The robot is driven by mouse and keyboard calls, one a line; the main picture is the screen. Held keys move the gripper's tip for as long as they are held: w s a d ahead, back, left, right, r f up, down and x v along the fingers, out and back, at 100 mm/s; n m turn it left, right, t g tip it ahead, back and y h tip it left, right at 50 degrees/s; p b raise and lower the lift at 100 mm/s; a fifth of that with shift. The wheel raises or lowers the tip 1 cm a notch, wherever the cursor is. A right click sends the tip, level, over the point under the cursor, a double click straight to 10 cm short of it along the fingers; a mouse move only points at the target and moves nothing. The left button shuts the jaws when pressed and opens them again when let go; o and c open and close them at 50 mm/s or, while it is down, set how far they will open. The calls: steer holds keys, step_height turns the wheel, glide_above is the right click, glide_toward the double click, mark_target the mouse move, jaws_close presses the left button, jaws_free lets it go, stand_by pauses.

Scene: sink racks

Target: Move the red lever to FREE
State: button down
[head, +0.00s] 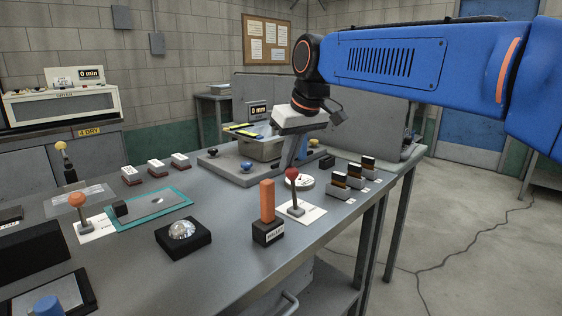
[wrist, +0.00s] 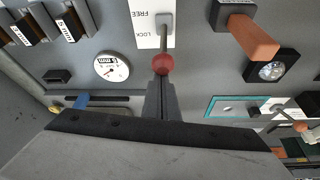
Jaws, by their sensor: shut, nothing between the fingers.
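The red lever (head: 292,175) has a round red knob on a thin metal stem and stands on a white card (head: 312,213) near the table's front edge. In the wrist view the knob (wrist: 163,64) shows at the LOCK end of the card (wrist: 145,22), which reads FREE farther up and LOCK nearer the knob. The stem runs up the picture from the knob to its base. My gripper (wrist: 162,84) is shut and empty, its fingertips right by the knob. I cannot tell whether they touch it. In the head view my gripper (head: 289,160) comes down just behind the knob.
An orange upright handle (head: 267,200) on a black block stands left of the lever. A white round dial (head: 299,182) lies behind it, and several dark slotted blocks (head: 352,180) stand to the right. A clear dome (head: 182,230) sits farther left. The table's front edge is close.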

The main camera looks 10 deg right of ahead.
mark_target(297, 170)
steer(key=s+d+t+y, duration=0.1)
steer(key=s, duration=0.1)
steer(key=s+d+t+y, duration=0.1)
steer(key=s+d+t, duration=0.1)
steer(key=shift+r, duration=0.15)
steer(key=shift+s+d+f, duration=0.25)
steer(key=shift+s+d, duration=0.15)
steer(key=shift+s, duration=0.15)
steer(key=shift+s+d+f, duration=0.2)
steer(key=shift+s+d, duration=0.15)
steer(key=shift+s, duration=0.2)
steer(key=shift+s+f, duration=0.1)
steer(key=shift+f, duration=0.1)
steer(key=shift+r, duration=0.1)
